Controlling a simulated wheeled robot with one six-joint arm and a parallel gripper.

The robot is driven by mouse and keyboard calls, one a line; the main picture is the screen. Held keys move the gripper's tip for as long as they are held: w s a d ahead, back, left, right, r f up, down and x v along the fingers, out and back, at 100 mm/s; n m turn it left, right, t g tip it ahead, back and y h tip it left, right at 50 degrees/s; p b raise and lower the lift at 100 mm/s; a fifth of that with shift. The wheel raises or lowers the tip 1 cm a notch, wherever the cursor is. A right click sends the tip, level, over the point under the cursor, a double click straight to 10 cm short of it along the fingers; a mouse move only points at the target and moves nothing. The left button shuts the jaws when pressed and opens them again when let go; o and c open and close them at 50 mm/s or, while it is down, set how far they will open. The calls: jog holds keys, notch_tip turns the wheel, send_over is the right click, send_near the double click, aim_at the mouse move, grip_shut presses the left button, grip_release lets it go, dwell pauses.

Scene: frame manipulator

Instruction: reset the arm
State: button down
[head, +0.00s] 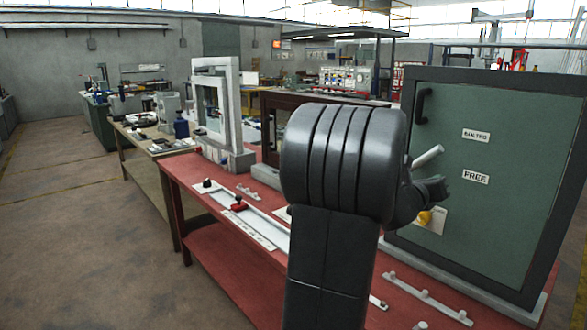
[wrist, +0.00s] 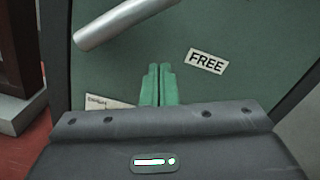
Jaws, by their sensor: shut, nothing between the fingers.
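My arm (head: 335,165) rises through the middle of the head view and hides part of the red bench. My gripper shows in the wrist view as two green fingers (wrist: 158,85) close together, with nothing between them. The fingers point at the green panel door of a dark-framed cabinet (head: 510,130). A "FREE" label (wrist: 207,61) is to the right of the fingertips. A grey bar handle (wrist: 125,22) is above and left of them. I cannot tell how far the fingertips are from the panel. In the head view the fingers are hidden behind my arm.
The red bench (head: 215,205) carries a white-framed window unit (head: 215,110), a sliding track with a red knob (head: 238,204) and a rail with pegs (head: 428,297). A yellow knob (head: 424,218) is low on the cabinet. Open floor (head: 70,220) lies at the left.

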jog(key=shift+w+a+f+m, duration=0.2)
jog(key=shift+f+m, duration=0.35)
jog(key=shift+m, duration=0.3)
jog(key=shift+w+a+f+m, duration=0.2)
jog(key=shift+f+m, duration=0.35)
jog(key=shift+m, duration=0.25)
jog(key=shift+w+a+f+m, duration=0.2)
jog(key=shift+f+m, duration=0.35)
jog(key=shift+m, duration=0.3)
jog(key=shift+d+r+p, duration=0.1)
jog(key=shift+r+p, duration=0.05)
jog(key=shift+p, duration=0.2)
